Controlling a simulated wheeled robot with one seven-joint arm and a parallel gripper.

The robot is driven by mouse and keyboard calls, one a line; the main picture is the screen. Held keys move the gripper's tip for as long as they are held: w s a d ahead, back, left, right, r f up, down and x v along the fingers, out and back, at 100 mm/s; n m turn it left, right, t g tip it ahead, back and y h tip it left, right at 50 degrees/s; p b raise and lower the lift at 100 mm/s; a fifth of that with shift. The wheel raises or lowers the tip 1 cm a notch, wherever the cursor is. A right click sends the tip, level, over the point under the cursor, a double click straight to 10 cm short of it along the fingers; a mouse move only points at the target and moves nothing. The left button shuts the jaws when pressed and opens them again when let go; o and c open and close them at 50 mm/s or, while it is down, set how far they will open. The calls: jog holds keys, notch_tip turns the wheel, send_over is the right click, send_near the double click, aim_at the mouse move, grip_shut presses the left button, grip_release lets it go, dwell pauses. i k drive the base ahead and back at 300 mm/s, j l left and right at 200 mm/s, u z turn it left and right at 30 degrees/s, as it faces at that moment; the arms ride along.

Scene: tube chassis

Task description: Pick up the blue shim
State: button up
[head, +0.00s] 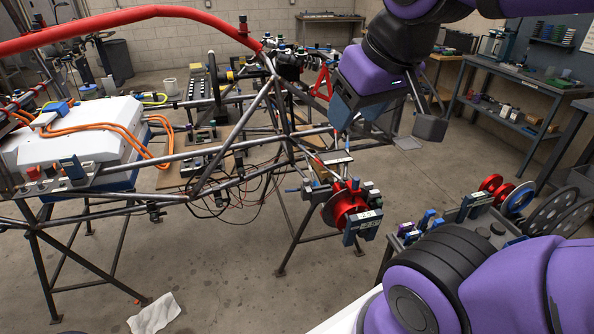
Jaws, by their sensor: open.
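I cannot tell for sure which piece is the blue shim. A blue ring (519,198) stands upright on the cart at the right, beside red discs. Small blue pieces (427,219) also sit on that cart, further left. My gripper (388,122) hangs at the upper right, its two dark fingers apart and nothing seen between them. It is above and to the left of the cart, well apart from the blue pieces. My purple arm hides part of the cart's near side.
A tube chassis (244,127) on stands fills the left and middle. A red hub (351,212) juts from its near corner, left of the cart (483,222). Grey discs (551,218) stand at the cart's right. A workbench (520,78) is behind. A white cloth (154,313) lies on the floor.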

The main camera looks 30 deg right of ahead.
aim_at(413, 236)
jog(key=z, duration=1.6)
